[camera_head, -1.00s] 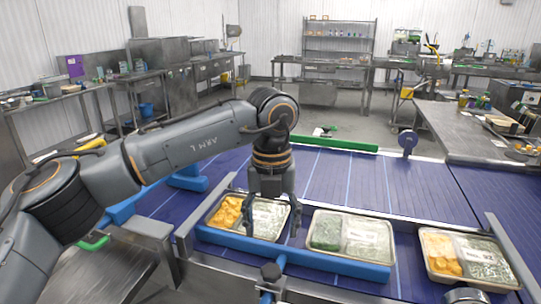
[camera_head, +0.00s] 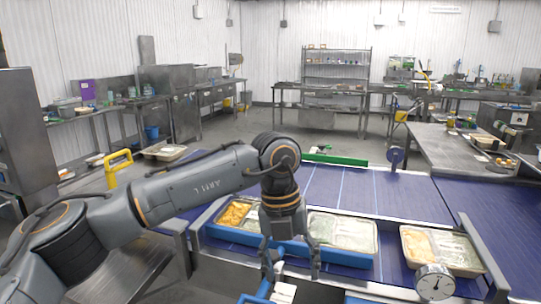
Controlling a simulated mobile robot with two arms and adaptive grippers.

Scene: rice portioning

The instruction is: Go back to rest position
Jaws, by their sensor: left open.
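My left arm reaches in from the left, and its gripper (camera_head: 290,262) points down with fingers apart and nothing between them. It appears in front of the blue guide rail, between the left and middle trays. The left tray (camera_head: 214,222) holds orange food and is partly hidden by my gripper. The middle tray (camera_head: 376,240) has pale contents. The right tray (camera_head: 404,236) holds orange food on one side and pale food on the other. My right gripper is not in view.
The trays sit on a blue conveyor (camera_head: 350,195) with a blue rail (camera_head: 345,256) along its near side. A round dial (camera_head: 434,282) stands before the right tray. A yellow handle (camera_head: 117,168) and a metal tray (camera_head: 163,152) are at left. Steel tables stand behind.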

